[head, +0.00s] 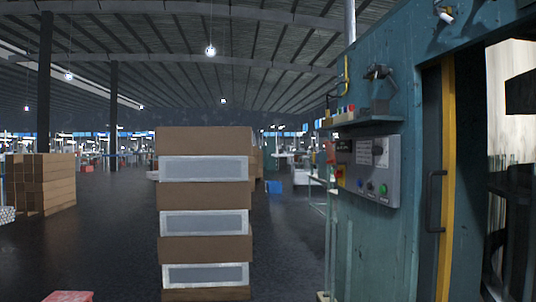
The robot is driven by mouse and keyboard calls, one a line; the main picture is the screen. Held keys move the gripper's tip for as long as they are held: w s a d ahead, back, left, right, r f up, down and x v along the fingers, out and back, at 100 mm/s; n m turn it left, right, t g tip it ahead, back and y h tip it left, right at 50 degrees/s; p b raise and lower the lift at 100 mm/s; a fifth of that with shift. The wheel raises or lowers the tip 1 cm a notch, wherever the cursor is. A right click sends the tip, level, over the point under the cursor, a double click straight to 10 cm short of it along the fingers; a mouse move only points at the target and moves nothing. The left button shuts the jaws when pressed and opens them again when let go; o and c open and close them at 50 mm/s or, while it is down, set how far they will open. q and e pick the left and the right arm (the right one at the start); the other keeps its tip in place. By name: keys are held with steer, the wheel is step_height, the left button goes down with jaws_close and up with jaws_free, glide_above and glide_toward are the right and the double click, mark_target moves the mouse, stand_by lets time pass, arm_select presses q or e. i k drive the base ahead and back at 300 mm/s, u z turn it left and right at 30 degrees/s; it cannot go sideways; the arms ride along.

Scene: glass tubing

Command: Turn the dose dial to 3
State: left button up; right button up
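A grey control panel (362,172) is fixed to the side of a teal machine (418,100) at the right of the head view. Neither of my grippers shows in this view.
A tall stack of brown boxes with pale labels (205,195) stands in the middle, left of the machine. A shelf (372,121) juts out above the panel. A door handle (434,202) is right of it. Dark floor (110,240) is open at left.

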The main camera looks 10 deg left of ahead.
mark_target(376, 150)
steer(key=u, duration=0.9)
steer(key=i, duration=2.05)
steer(key=z, duration=0.55)
steer(key=i, duration=1.4)
steer(key=z, duration=1.2)
